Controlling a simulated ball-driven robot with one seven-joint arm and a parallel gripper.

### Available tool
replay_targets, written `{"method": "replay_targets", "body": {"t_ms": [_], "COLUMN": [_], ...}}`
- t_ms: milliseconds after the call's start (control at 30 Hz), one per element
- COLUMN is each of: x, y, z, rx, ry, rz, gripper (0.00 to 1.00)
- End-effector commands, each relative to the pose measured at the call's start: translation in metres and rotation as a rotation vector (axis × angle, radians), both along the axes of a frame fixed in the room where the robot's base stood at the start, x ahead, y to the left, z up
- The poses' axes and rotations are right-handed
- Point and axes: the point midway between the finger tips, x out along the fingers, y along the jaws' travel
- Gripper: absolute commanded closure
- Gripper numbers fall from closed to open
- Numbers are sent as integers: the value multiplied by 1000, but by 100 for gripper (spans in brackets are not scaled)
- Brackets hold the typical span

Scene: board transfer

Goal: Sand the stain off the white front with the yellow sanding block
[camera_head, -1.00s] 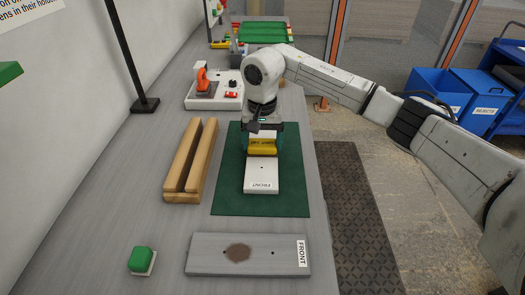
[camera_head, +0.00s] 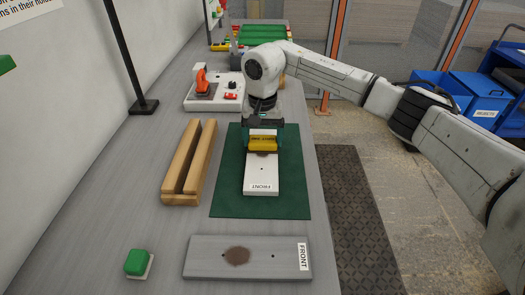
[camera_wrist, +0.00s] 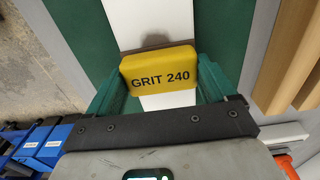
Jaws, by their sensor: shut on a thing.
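The white front (camera_head: 262,178) lies on the green mat (camera_head: 230,195), its FRONT label at the near end. My gripper (camera_head: 263,139) is shut on the yellow sanding block (camera_head: 262,145), over the far part of the white front. The block also shows in the wrist view (camera_wrist: 160,76), marked GRIT 240, with a green finger on each side. It appears to rest on the board, but contact cannot be made out clearly. A thin dark patch shows at the block's near edge; the block hides most of what is beneath it.
A grey front (camera_head: 210,257) with a brown stain lies nearest. A green-topped block (camera_head: 137,262) sits left of it. A wooden holder (camera_head: 190,165) stands left of the mat. A white fixture (camera_head: 213,94) with an orange handle is behind. A black post (camera_head: 130,70) stands left.

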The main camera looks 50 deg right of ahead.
Motion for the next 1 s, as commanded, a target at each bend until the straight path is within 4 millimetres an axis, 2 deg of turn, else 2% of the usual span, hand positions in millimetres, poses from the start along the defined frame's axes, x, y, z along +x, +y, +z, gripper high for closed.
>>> {"method": "replay_targets", "body": {"t_ms": [1000], "x": [-24], "y": [31], "z": [-3], "rx": [3], "ry": [5], "rz": [3], "gripper": [40]}}
